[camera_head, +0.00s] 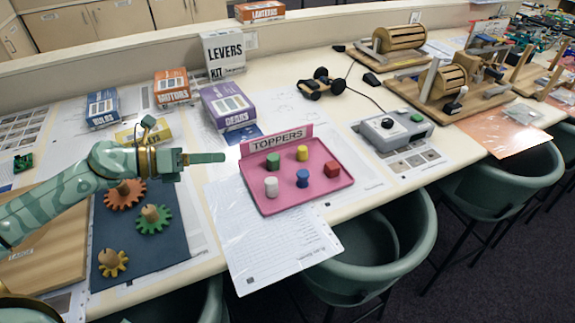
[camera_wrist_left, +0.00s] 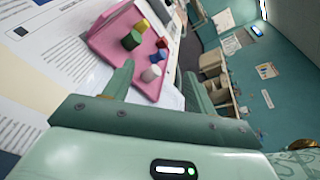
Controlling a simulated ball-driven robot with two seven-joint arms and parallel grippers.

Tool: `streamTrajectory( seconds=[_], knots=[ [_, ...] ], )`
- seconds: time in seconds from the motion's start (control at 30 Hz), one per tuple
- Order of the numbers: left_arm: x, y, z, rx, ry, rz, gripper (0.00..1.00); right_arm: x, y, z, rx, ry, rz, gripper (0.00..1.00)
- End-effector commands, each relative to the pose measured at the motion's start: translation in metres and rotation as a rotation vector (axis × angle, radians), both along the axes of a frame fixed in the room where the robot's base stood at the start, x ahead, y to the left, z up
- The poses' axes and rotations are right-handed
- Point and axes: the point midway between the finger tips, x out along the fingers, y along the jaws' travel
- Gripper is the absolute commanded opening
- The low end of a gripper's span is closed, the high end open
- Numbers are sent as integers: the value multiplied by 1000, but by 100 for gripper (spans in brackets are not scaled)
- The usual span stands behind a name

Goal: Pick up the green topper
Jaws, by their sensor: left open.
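The green topper (camera_head: 273,161) stands in the left back part of a pink tray (camera_head: 328,189) marked TOPPERS. In the left wrist view the green topper (camera_wrist_left: 128,42) is at upper left, beyond the fingers. The white topper (camera_head: 271,187), yellow topper (camera_head: 302,153), blue topper (camera_head: 302,178) and red topper (camera_head: 333,170) stand around it in the tray. My left gripper (camera_head: 222,157) is to the left of the tray, apart from the green topper. In the left wrist view its two fingers (camera_wrist_left: 158,72) are spread, with nothing held. My right gripper is out of view.
The tray's upright TOPPERS sign (camera_head: 277,139) rises at its back edge. A purple box (camera_head: 229,107) and a LEVERS box (camera_head: 223,53) stand behind. Gears on pegs stand on a dark mat (camera_head: 174,248) below my left arm. Green chairs (camera_head: 395,240) are at the table's front edge.

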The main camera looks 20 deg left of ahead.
Motion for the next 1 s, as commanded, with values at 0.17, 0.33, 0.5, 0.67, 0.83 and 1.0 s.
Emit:
streamTrajectory(
  seconds=[0.17,0.33,0.5,0.67,0.83,1.0],
  knots=[
    [9,24,-22,516,-278,-69,56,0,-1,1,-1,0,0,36],
    [17,20,-26,588,-347,-98,56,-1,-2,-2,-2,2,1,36],
    [41,1,-38,584,-348,-96,56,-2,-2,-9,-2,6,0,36],
    [68,-20,-52,582,-347,-95,56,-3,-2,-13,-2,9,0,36],
    [87,-35,-63,583,-343,-97,56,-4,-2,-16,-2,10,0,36],
    [95,-44,-68,582,-342,-99,56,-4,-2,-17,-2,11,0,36]
  ],
)
